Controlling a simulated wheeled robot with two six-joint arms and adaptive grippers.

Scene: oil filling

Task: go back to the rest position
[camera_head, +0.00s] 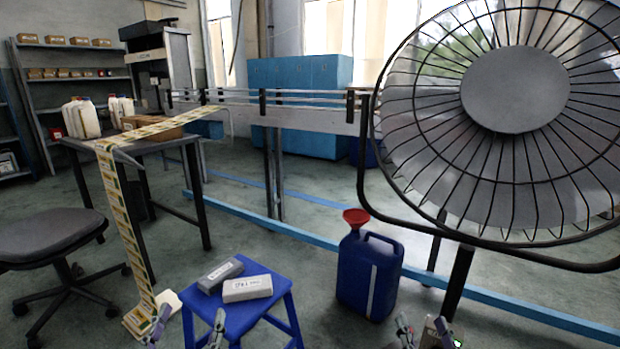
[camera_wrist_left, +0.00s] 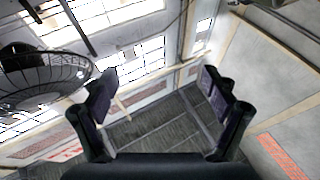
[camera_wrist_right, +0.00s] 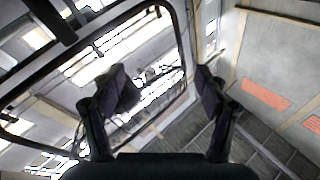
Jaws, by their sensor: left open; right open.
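My left gripper (camera_head: 188,326) is at the bottom edge of the head view, in front of the blue stool, with its fingertips spread apart. The left wrist view shows its fingers wide apart (camera_wrist_left: 160,85) with nothing between them. My right gripper (camera_head: 423,328) is at the bottom edge, right of the blue canister (camera_head: 368,278), also with fingers apart. The right wrist view shows an empty gap between its fingers (camera_wrist_right: 160,82). The canister stands upright on the floor with a red funnel (camera_head: 356,217) on its top. Both grippers are apart from it.
A blue stool (camera_head: 282,281) holds two grey boxes (camera_head: 247,288). A large caged fan (camera_head: 515,90) fills the right. A small object with a green light (camera_head: 457,343) is by the right gripper. A chair (camera_head: 50,235) and dark table (camera_head: 160,141) stand left.

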